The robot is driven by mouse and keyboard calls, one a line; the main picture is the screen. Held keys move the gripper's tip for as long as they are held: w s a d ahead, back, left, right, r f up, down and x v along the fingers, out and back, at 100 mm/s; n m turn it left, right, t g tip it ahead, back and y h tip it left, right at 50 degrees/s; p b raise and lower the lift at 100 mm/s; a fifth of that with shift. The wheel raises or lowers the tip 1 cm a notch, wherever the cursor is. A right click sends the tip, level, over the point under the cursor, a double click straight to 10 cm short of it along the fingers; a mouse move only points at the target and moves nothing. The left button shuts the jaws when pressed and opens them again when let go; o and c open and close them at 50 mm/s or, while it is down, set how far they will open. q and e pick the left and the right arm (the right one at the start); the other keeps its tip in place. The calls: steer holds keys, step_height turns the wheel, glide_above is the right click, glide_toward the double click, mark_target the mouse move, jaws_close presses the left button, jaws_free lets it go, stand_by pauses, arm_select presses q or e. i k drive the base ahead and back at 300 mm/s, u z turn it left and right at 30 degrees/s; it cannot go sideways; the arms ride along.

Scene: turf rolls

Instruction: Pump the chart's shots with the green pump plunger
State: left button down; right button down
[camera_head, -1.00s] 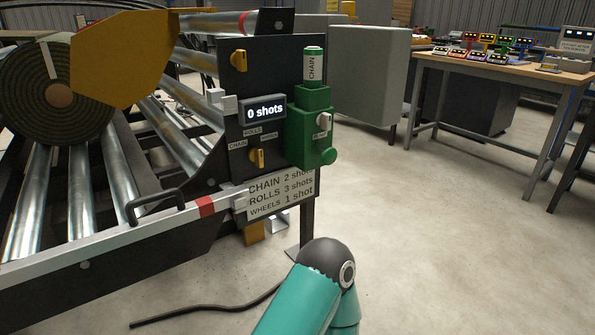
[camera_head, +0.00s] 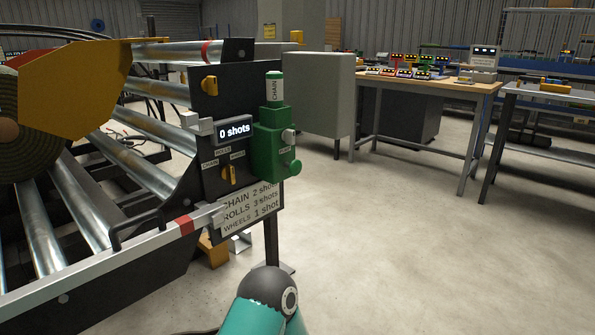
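The green pump (camera_head: 270,143) is fixed to the right edge of a black panel (camera_head: 212,105). A green and white cartridge labelled CHAIN (camera_head: 275,90) stands upright on top of it. A round green knob, which looks like the plunger (camera_head: 294,167), sticks out at its lower right. The display (camera_head: 235,130) reads 0 shots. Below it is a yellow selector (camera_head: 229,176) among the labels CHAIN, ROLLS and WHEELS. The chart (camera_head: 249,207) reads CHAIN 2 shots, ROLLS 3 shots, WHEELS 1 shot. Neither gripper is in view; only a teal and black part of my arm shows at the bottom.
A conveyor with steel rollers (camera_head: 73,195) and a turf roll fills the left side. A grey cabinet (camera_head: 318,95) stands behind the pump. A wooden table (camera_head: 420,82) with several coloured devices stands at the back right. The floor (camera_head: 400,250) at right is clear.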

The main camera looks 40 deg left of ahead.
mark_target(295, 167)
steer(key=z, duration=1.6)
steer(key=i, duration=0.1)
steer(key=u, duration=2.95)
steer(key=i, duration=0.65)
steer(key=z, duration=0.3)
